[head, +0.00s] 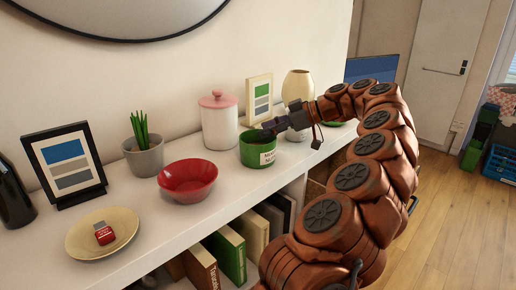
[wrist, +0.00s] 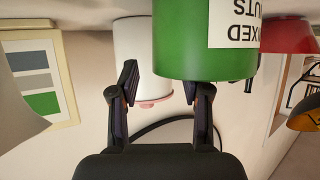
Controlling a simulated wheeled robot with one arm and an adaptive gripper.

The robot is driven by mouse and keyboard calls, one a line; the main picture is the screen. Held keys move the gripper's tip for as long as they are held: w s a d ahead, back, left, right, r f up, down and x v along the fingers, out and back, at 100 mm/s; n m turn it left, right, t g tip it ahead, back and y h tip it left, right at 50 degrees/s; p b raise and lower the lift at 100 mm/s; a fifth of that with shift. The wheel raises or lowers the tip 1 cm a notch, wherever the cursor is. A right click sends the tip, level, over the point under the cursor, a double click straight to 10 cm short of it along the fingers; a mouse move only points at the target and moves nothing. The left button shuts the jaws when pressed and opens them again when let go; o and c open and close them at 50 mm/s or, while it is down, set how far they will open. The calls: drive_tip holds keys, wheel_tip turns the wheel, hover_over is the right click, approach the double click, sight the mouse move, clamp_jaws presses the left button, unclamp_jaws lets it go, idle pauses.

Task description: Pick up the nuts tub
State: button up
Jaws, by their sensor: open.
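The nuts tub (head: 253,157) is a green round tub with a white label, standing upright on the white shelf top (head: 140,262). In the wrist view, which looks upside down, the tub (wrist: 200,42) fills the upper middle, its label reading "MIXED NUTS" inverted. My gripper (head: 274,126) is at the level of the tub's rim, by its upper right in the head view. In the wrist view the open, empty gripper (wrist: 160,84) has the tub ahead, offset to the right of the fingers' middle. I cannot tell whether a finger touches the rim.
A white canister (head: 219,125) with a pink lid stands behind-left of the tub. A red bowl (head: 187,185) is left, and a picture frame (head: 259,98) and cream vase (head: 297,86) stand behind. A plate (head: 85,240), potted plant (head: 144,158) and dark frame (head: 66,165) are farther left.

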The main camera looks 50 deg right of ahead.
drive_tip(key=shift+p+x, duration=0.3)
drive_tip(key=shift+x, duration=0.95)
drive_tip(key=shift+c, duration=0.4)
clamp_jaws()
